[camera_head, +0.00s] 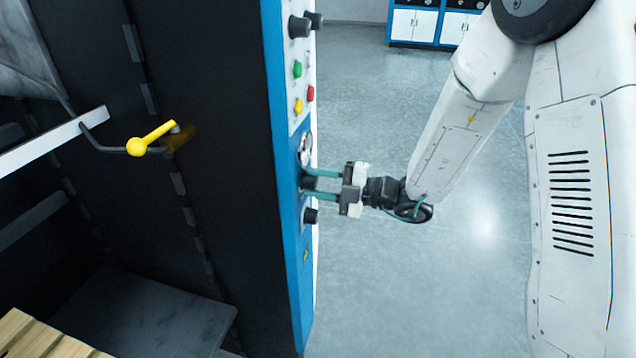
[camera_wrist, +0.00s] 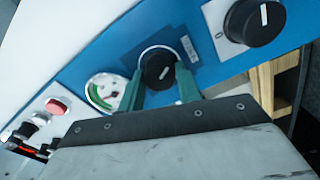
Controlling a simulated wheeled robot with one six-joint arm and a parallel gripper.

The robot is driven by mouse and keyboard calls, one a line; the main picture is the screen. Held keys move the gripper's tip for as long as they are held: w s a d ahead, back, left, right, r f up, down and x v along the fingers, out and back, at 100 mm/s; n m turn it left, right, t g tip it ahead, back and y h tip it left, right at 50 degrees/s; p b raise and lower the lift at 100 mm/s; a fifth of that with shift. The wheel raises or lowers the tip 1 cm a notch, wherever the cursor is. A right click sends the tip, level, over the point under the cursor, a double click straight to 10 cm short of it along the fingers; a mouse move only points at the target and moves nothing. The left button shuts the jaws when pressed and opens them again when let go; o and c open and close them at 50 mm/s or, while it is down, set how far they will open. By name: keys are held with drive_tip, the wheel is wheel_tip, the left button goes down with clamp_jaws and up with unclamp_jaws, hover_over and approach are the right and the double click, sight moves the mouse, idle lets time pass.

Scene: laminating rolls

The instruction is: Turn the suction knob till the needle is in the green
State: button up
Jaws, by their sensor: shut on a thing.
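The black suction knob (camera_wrist: 157,68) with a white pointer mark sits on the blue panel in the wrist view. My gripper (camera_head: 308,184) reaches the panel from the right, and its two green fingers are shut on the knob, one on each side. The knob shows dark between the fingers in the head view (camera_head: 311,183). The round gauge (camera_wrist: 105,91) is just left of the knob in the wrist view, with a green arc on its white face. Its needle is too small to read surely. In the head view the gauge (camera_head: 306,148) is seen nearly edge-on.
A second, larger-looking black knob (camera_wrist: 254,20) is close by; it sits below my gripper in the head view (camera_head: 310,216). Green (camera_head: 297,69), yellow (camera_head: 298,106) and red (camera_head: 310,93) buttons are higher up. A yellow-handled lever (camera_head: 150,140) is at left. Floor right of the panel is clear.

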drive_tip(key=o, duration=1)
drive_tip(key=shift+d, duration=0.1)
drive_tip(key=v, duration=0.7)
drive_tip(key=shift+s+d, duration=0.15)
drive_tip(key=shift+d, duration=0.15)
